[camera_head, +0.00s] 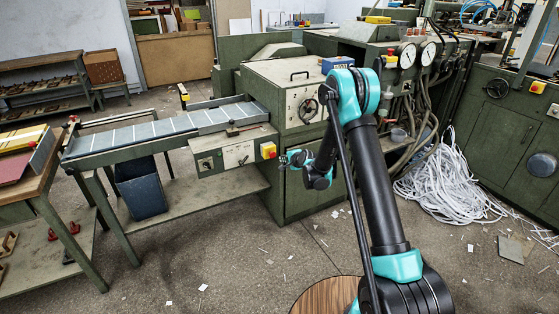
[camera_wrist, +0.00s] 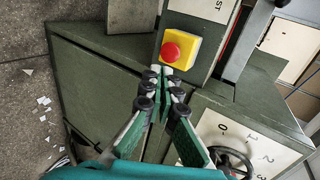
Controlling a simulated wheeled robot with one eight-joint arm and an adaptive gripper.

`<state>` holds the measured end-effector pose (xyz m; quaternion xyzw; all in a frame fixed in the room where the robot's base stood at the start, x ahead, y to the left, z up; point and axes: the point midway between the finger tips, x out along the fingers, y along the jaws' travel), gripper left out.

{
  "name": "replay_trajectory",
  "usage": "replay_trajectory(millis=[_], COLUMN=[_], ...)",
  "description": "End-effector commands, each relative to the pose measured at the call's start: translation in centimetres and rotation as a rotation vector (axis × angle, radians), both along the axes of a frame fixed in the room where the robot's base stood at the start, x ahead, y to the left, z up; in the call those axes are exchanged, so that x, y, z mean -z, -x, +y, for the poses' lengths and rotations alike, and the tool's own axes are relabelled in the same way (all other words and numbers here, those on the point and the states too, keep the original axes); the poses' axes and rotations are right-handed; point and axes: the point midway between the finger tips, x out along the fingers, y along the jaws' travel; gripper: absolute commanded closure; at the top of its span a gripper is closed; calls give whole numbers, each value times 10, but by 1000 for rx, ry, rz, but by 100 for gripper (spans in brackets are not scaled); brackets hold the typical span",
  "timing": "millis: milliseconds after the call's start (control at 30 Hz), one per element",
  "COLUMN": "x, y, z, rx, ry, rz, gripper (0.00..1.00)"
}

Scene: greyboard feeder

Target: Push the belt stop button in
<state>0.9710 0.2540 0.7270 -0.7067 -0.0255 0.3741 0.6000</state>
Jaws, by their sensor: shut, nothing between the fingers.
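The belt stop button is a red round knob (camera_wrist: 173,53) on a yellow box, at the top middle of the wrist view. In the head view the yellow and red button box (camera_head: 268,150) sits at the right end of the conveyor's control panel (camera_head: 237,154). My gripper (camera_wrist: 164,72) is shut and empty, its tips just below the red knob in the wrist view. In the head view my gripper (camera_head: 284,160) is just right of the box. I cannot tell whether the tips touch the button.
The green machine cabinet (camera_head: 300,185) with a handwheel and dial stands behind my gripper. The conveyor belt (camera_head: 150,130) runs left from it, with a dark bin (camera_head: 141,188) underneath. White strips (camera_head: 450,180) lie heaped on the floor at right. Open floor lies in front.

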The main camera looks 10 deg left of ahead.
Motion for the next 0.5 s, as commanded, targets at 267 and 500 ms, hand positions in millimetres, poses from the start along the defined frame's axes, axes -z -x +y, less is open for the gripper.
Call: replay_trajectory(millis=[267, 500], x=[-17, -20], y=[25, 28], z=[-18, -19], rx=[0, 0], ry=[1, 1], rz=[1, 1], gripper=[100, 100])
